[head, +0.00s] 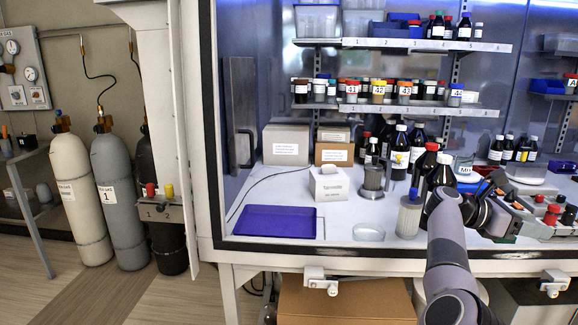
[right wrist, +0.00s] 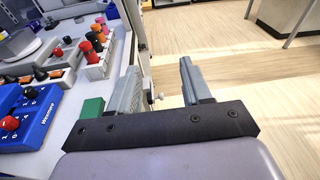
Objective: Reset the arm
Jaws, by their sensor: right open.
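My right arm rises from the bottom right of the head view, and its dark wrist and right gripper (head: 497,212) are at the front right of the white worktop. In the right wrist view the right gripper (right wrist: 160,78) has its two grey fingers well apart with nothing between them. The left finger is near the worktop's edge, and the right finger stands over the wooden floor. In the head view the fingertips are hard to make out among the small items. My left gripper is not in view.
Dark bottles (head: 441,172) stand close to my right wrist. A purple tray (head: 275,221) is farther left. Floor (right wrist: 215,50) at right is clear.

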